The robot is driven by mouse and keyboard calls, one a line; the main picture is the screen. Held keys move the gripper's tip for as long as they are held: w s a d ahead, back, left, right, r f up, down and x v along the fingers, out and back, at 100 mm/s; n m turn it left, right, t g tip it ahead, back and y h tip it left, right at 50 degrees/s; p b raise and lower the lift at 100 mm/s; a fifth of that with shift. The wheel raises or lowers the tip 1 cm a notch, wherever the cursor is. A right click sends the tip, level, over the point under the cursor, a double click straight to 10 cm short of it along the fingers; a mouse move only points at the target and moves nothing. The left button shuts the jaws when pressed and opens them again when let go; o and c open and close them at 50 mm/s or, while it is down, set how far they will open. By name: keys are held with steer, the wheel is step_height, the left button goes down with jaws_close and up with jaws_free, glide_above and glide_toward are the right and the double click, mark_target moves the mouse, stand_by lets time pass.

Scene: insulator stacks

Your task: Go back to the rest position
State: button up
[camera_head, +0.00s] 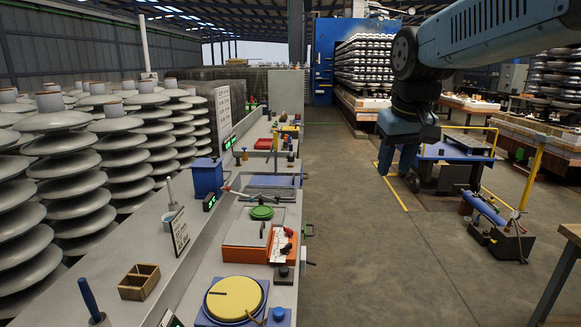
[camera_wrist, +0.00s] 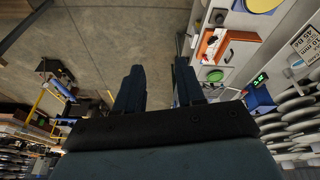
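My gripper (camera_head: 398,172) hangs at the end of my arm in the upper right of the head view, pointing down above the open floor, right of the workbench. The wrist view shows my gripper's two dark blue fingers (camera_wrist: 159,78) spread apart, with bare floor in the gap between them. My gripper is open and holds nothing. It touches nothing that I can see.
A long grey workbench (camera_head: 205,270) with a yellow disc (camera_head: 234,298), an orange box (camera_head: 247,240) and a wooden tray (camera_head: 139,281) runs along the left. Insulator stacks (camera_head: 68,180) stand behind it. Yellow rails (camera_head: 533,178) stand at right.

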steer(key=s+d+f+m+t, duration=0.2)
steer(key=s+f, duration=0.4)
steer(key=s, duration=0.7)
steer(key=shift+d+f, duration=0.2)
steer(key=shift+d, duration=0.2)
steer(key=shift+c, duration=0.4)
stand_by(0.6)
